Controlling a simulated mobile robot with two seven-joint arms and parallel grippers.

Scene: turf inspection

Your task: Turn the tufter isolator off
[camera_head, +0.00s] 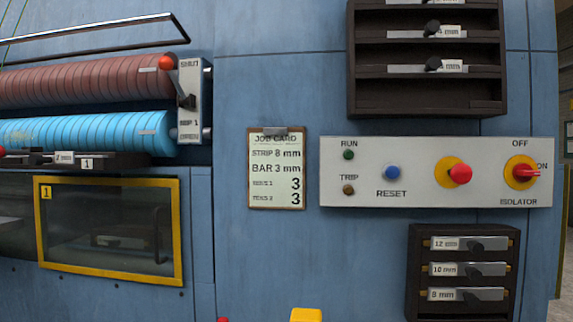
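The isolator (523,172) is a red rotary handle on a round yellow plate, at the right end of a pale control panel (420,190). Its red handle points right, at the word ON. The word OFF stands above it and ISOLATOR below. Neither of my grippers shows in the head view.
Left of the isolator are a red button (460,173) on a yellow disc and a blue RESET button (392,172). Dark racks stand above (428,105) and below (413,270) the panel. A job card (276,170) hangs to the left. The space before the panel looks clear.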

